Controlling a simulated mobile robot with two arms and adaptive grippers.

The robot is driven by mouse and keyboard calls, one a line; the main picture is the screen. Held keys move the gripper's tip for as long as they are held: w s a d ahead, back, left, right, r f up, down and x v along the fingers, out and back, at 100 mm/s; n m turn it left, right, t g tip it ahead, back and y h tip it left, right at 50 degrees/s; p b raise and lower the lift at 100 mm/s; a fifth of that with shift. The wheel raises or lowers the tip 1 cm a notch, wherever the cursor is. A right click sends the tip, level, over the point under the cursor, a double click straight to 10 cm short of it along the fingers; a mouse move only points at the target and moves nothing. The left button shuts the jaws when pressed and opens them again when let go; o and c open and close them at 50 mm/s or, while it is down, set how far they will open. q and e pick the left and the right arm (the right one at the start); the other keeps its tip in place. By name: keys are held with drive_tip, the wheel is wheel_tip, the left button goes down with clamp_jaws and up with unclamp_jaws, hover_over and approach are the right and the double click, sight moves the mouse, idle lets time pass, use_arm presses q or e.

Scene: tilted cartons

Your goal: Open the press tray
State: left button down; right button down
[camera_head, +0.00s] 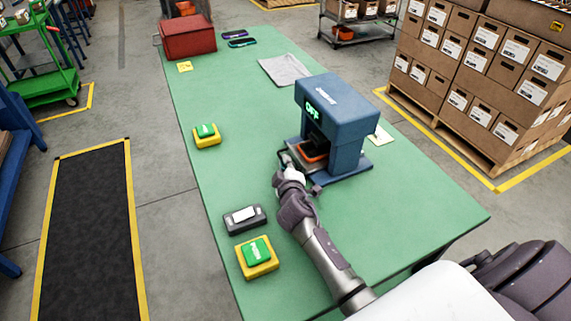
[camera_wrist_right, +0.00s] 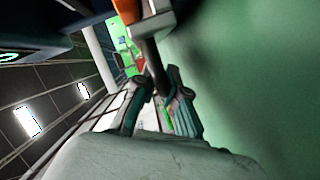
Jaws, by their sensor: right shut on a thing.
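The blue press (camera_head: 350,115) stands on the green table, its small display reading OFF in green. Its tray (camera_head: 300,167) sits low in the press opening, with an orange-rimmed dark piece (camera_head: 314,153) above it. I cannot tell how far out the tray is. My right gripper (camera_head: 285,161) reaches the tray's front left side and is shut on the tray handle. In the right wrist view my fingers (camera_wrist_right: 157,92) close around the dark handle bar (camera_wrist_right: 153,62); part of the grip is hidden. My left gripper is not in view.
On the green table (camera_head: 225,85) are green buttons on yellow bases (camera_head: 257,256) (camera_head: 207,135), a dark grey device (camera_head: 245,218), a red box (camera_head: 188,38) and a grey cloth (camera_head: 285,70). Stacked cartons (camera_head: 480,70) stand beyond the right edge.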

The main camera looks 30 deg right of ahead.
drive_tip(key=shift+a, duration=0.1)
drive_tip(key=a, duration=0.1)
drive_tip(key=a+b, duration=0.1)
drive_tip(key=a, duration=0.1)
drive_tip(key=shift+w+a+f, duration=0.1)
drive_tip(key=shift+f, duration=0.1)
drive_tip(key=shift+a+r, duration=0.1)
drive_tip(key=shift+a, duration=0.2)
drive_tip(key=c, duration=1.5)
unclamp_jaws()
drive_tip(key=shift+d, duration=0.1)
drive_tip(key=v, duration=1.2)
drive_tip(key=shift+r, duration=0.1)
